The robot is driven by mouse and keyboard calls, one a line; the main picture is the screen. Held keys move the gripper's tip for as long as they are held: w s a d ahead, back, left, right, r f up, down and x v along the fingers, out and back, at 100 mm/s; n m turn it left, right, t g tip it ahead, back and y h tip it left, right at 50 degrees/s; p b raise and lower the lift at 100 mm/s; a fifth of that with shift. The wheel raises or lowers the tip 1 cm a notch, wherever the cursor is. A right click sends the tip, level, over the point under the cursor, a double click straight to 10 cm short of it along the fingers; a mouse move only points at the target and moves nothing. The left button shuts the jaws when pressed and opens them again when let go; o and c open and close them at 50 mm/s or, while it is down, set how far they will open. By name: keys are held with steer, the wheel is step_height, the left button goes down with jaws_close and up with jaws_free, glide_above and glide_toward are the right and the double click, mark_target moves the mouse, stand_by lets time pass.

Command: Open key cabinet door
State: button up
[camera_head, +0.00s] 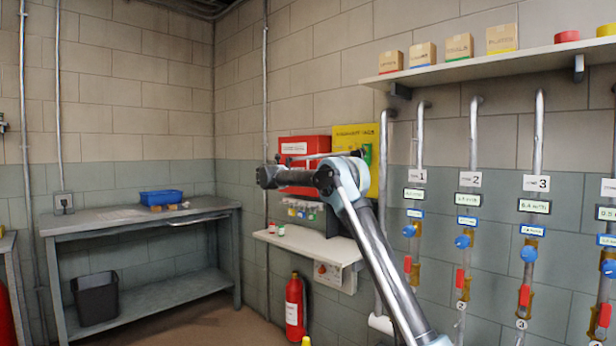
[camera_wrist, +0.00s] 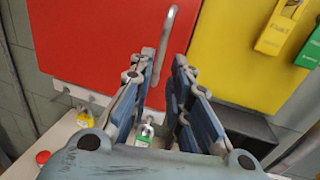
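The red cabinet (camera_head: 303,146) hangs on the wall near the corner, with a small white label on its front. My arm hides part of its lower front in the head view. In the wrist view the red door (camera_wrist: 90,45) fills the upper left and looks shut. A grey metal bar handle (camera_wrist: 167,45) stands out from the door. My gripper (camera_wrist: 164,58) is open, with its fingers apart on either side of the lower part of the handle. I cannot tell whether either finger touches it.
Padlocks (camera_head: 300,210) hang below, above a small white shelf (camera_head: 310,246). Pipes with valves (camera_head: 462,241) line the right wall. A fire extinguisher (camera_head: 294,305) stands below; a workbench (camera_head: 130,217) is at left.

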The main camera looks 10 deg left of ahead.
steer(key=x, duration=0.9)
steer(key=shift+w, duration=0.15)
jaws_close()
